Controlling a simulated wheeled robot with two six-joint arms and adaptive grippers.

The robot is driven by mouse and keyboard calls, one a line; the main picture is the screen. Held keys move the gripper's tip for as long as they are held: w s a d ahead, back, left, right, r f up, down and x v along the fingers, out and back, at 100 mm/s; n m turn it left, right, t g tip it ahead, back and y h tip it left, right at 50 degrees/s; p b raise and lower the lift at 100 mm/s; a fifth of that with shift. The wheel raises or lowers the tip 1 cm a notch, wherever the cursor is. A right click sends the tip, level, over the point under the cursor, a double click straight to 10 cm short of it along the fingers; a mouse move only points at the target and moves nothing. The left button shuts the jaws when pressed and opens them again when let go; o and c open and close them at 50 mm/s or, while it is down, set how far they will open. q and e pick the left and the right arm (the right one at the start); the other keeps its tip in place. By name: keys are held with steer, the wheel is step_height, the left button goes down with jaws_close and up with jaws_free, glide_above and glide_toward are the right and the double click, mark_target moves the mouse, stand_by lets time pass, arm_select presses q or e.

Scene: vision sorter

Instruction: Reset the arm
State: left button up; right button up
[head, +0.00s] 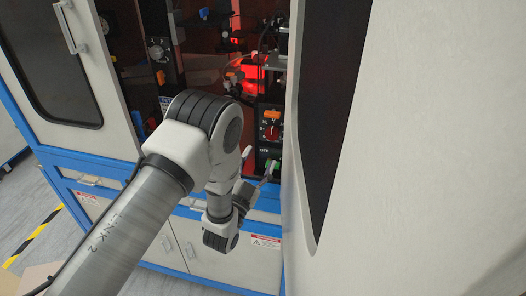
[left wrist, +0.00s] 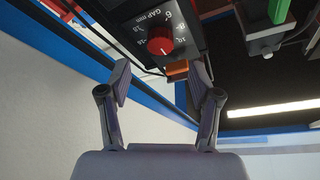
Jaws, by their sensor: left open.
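My left arm (head: 165,200) comes in from the lower left in the head view and bends down in front of the machine's opening. My left gripper (head: 268,172) is small and partly hidden there, close to the black control box (head: 269,135) with a red knob. In the left wrist view the left gripper (left wrist: 160,85) is open, with nothing between its fingers. The box's red knob (left wrist: 159,41), beside a "GAP mm" dial, shows just beyond the fingertips. I cannot tell whether any finger touches the box. My right gripper is not in view.
The machine's grey-and-blue cabinet (head: 180,245) stands below the opening. A large white door (head: 430,150) with a dark window is close on the right. Another door (head: 112,100) stands at the left. A red light (head: 254,75) glows inside the machine.

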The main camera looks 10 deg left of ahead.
arm_select(q)
steer(key=shift+f, duration=0.1)
steer(key=s+a+f+n+g+y+b, duration=0.1)
steer(key=s+a+f+g, duration=0.25)
steer(key=f, duration=0.35)
steer(key=s+a+f+n+g+y+b, duration=0.15)
steer(key=s+f, duration=0.25)
steer(key=f, duration=0.4)
steer(key=s+a+f+n+g+y+b, duration=0.1)
steer(key=s+a+f+n+g+y, duration=0.2)
steer(key=f, duration=0.4)
steer(key=s+f+n+g, duration=0.1)
steer(key=s+f+g, duration=0.2)
steer(key=s, duration=0.5)
steer(key=s+a+f+n+g, duration=0.1)
steer(key=s+f+g, duration=0.2)
steer(key=s+g, duration=0.3)
steer(key=s+f+n+g+h, duration=0.1)
steer(key=s+f+g, duration=0.2)
steer(key=s, duration=0.9)
steer(key=shift+s+a+g, duration=0.2)
steer(key=shift+a+g, duration=0.05)
steer(key=shift+g, duration=0.55)
steer(key=shift+n, duration=0.25)
